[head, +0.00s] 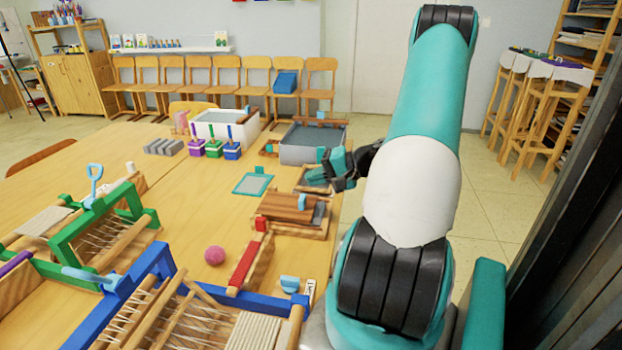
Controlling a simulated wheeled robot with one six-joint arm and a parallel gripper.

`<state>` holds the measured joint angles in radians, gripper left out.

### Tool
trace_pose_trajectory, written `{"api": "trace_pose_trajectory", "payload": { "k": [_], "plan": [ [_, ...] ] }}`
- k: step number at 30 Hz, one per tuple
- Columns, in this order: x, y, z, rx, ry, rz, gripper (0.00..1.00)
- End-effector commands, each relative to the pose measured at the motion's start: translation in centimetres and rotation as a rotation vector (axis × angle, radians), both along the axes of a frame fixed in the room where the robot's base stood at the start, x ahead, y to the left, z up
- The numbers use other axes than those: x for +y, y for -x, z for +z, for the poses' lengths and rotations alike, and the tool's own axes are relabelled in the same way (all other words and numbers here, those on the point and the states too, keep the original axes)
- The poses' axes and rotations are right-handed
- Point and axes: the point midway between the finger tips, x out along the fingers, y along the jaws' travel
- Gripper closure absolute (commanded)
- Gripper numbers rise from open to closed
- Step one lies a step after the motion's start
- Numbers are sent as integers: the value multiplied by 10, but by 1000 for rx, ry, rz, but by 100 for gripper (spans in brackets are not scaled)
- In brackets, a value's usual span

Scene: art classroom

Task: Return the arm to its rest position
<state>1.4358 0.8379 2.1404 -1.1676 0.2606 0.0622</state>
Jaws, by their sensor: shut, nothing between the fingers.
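My arm, teal with white and black joints, rises at the right of the head view and bends back down toward the table. My gripper (326,171) is at the table's right edge, above or in front of a small wooden frame with a dark inside (312,186). Its fingers are shut, with nothing seen held between them. I cannot tell whether the fingers touch the frame. Part of the wrist is hidden behind the arm's white joint.
The wooden table (180,215) holds a green loom (110,225), a blue loom (165,300), a pink ball (214,255), a wooden box (284,208), a grey tub (297,154) and a white tub (243,121). Stools (545,100) stand at the right. Open floor (480,210) lies beyond my arm.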

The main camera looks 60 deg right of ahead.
Motion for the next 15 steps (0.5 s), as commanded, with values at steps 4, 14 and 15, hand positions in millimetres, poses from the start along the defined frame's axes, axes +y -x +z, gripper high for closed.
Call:
{"api": "trace_pose_trajectory", "payload": {
  "k": [4, 14, 15],
  "plan": [
    [-13, 35, 6, 2, 1, -9, 100],
    [-27, 74, 19, 1, -1, -5, 100],
    [-27, 76, 19, 1, -1, -4, 100]
  ]
}}
